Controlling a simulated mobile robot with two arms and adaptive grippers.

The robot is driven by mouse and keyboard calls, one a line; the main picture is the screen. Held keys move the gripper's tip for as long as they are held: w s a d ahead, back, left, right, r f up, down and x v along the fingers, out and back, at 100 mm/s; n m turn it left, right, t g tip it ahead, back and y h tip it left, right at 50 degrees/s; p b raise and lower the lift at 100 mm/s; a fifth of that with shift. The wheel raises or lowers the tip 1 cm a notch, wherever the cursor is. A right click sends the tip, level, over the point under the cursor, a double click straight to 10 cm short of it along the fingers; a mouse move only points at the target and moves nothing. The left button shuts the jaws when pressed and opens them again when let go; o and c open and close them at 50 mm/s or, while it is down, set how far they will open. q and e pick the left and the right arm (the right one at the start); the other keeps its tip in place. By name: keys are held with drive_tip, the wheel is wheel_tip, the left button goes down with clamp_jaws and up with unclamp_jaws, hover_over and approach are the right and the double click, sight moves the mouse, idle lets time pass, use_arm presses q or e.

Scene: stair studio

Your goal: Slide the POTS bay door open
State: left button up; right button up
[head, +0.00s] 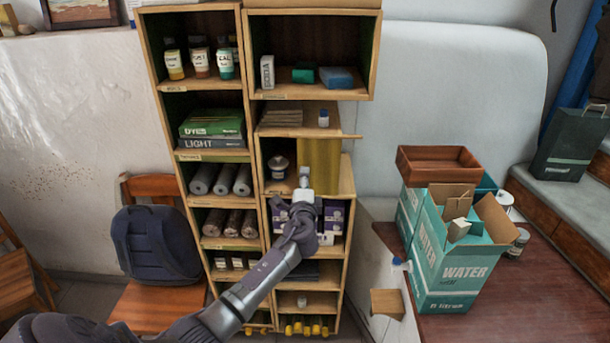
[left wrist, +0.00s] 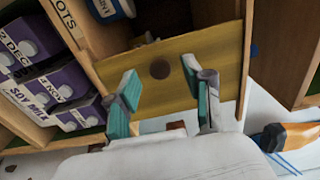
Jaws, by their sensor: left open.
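The POTS bay door is a flat mustard-yellow panel (head: 321,158) covering the right part of its shelf bay. In the left wrist view the panel (left wrist: 215,50) carries a dark round spot (left wrist: 160,68), and part of the bay's label (left wrist: 62,14) reads "OTS". My left gripper (head: 305,174) is in front of the panel's lower part. In the wrist view its teal-padded fingers (left wrist: 160,74) are apart, either side of the spot, with nothing between them. Whether they touch the panel is unclear. My right gripper is not in view.
Purple cartons (head: 333,216) fill the bay below. Small things stand on the shelf above, whose board (head: 345,136) sticks out right. A backpack (head: 153,245) sits on a chair at left. Teal WATER boxes (head: 452,275) stand on a table at right.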

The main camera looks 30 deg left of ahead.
use_arm(q)
drive_tip(key=shift+x, duration=1.05)
clamp_jaws()
